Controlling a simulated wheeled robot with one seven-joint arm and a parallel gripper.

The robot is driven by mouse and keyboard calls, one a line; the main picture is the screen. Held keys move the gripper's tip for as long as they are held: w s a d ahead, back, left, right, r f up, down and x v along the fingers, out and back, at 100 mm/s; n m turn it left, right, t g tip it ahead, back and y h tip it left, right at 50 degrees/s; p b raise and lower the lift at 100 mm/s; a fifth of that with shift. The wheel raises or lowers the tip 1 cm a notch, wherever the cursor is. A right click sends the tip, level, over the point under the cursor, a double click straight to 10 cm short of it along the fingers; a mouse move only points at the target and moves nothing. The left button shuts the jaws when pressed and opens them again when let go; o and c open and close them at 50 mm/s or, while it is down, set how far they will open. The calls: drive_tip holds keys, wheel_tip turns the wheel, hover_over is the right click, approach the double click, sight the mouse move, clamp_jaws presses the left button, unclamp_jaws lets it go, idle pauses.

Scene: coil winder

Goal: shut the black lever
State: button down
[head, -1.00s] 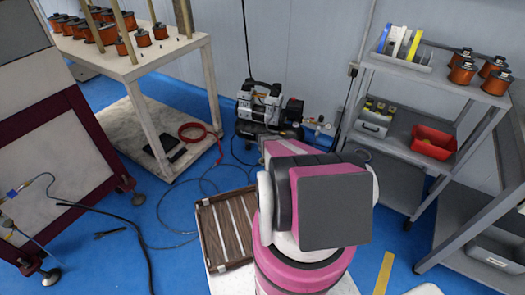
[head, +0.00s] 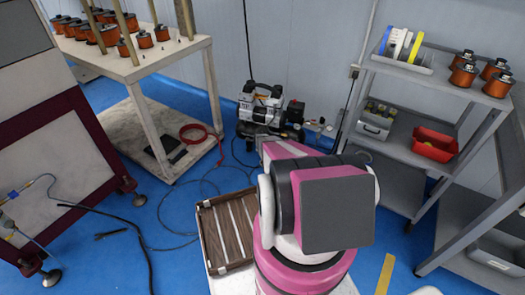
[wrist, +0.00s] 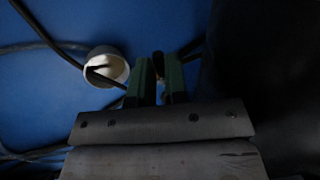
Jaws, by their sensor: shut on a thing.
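My gripper (wrist: 160,70) shows in the wrist view with its two green fingers close together, a narrow gap between them. It is shut on a small dark part with a brass-coloured end (wrist: 158,64) at the fingertips. The view is too dark to tell whether this part is the black lever. In the head view my arm reaches toward the compressor (head: 262,105) by the back wall and hides my gripper. I cannot make out the black lever in the head view.
In the wrist view a white round cup-like thing (wrist: 105,66) lies left of the fingers, with dark hoses near it. In the head view a slatted brown tray (head: 228,232) is beside my arm. A grey shelf (head: 410,75) stands right, a bench (head: 160,62) left.

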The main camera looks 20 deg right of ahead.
drive_tip(key=c, duration=1.1)
unclamp_jaws()
drive_tip(key=shift+c, duration=0.2)
drive_tip(key=shift+r, duration=0.1)
drive_tip(key=v, duration=1)
drive_tip(key=shift+s+r, duration=0.25)
drive_tip(key=shift+r, duration=0.05)
